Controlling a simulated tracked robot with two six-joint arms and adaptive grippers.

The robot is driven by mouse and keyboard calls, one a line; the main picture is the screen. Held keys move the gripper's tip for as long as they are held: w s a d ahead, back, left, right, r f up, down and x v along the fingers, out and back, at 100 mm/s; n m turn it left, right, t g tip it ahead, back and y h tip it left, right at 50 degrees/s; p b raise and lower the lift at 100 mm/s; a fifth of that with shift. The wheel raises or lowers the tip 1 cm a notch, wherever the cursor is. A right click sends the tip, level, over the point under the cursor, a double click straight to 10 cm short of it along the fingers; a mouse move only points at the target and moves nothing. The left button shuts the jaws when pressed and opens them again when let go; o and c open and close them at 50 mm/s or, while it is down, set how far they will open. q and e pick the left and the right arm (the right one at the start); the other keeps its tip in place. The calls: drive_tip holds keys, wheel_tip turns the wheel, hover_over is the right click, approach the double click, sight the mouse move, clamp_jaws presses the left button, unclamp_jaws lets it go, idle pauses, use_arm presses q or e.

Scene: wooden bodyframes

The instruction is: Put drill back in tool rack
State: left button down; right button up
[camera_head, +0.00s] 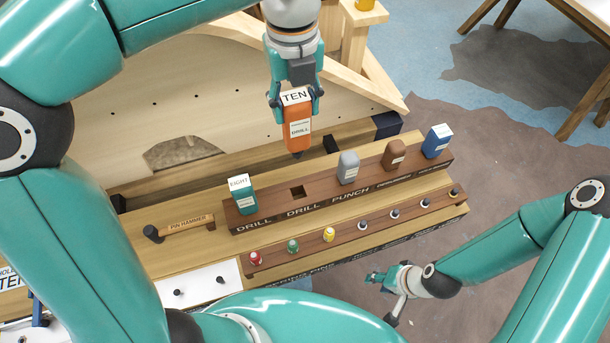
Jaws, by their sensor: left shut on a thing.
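The orange drill (299,134), with a white "TEN" label on top, is held upright in my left gripper (295,108). The gripper is shut with a finger on each side of it. The drill's dark tip hangs above and behind the tool rack (270,217), apart from it. An empty square slot (298,191) shows in the rack, between the teal "EIGHT" drill (243,195) and the grey punch (348,167). My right gripper (384,297) is empty at lower right, past the bench's front edge, with its fingers spread apart.
A brown tool (395,154) and a blue tool (438,141) stand at the rack's right end. A lower rack (312,243) holds several small coloured bits. A pin hammer (182,227) lies left of the rack. A wooden frame panel (130,125) rises behind.

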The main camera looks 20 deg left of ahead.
sight(295, 135)
use_arm(q)
drive_tip(key=shift+w+a+f, duration=0.1)
drive_tip(key=shift+a+f, duration=0.05)
drive_tip(key=shift+f, duration=0.2)
wheel_tip(295, 135, down, 19)
drive_tip(key=shift+b, duration=0.45)
drive_tip(key=shift+f, duration=0.25)
drive_tip(key=c, duration=0.5)
unclamp_jaws()
wheel_tip(295, 135, up, 12)
drive_tip(key=shift+r, duration=0.25)
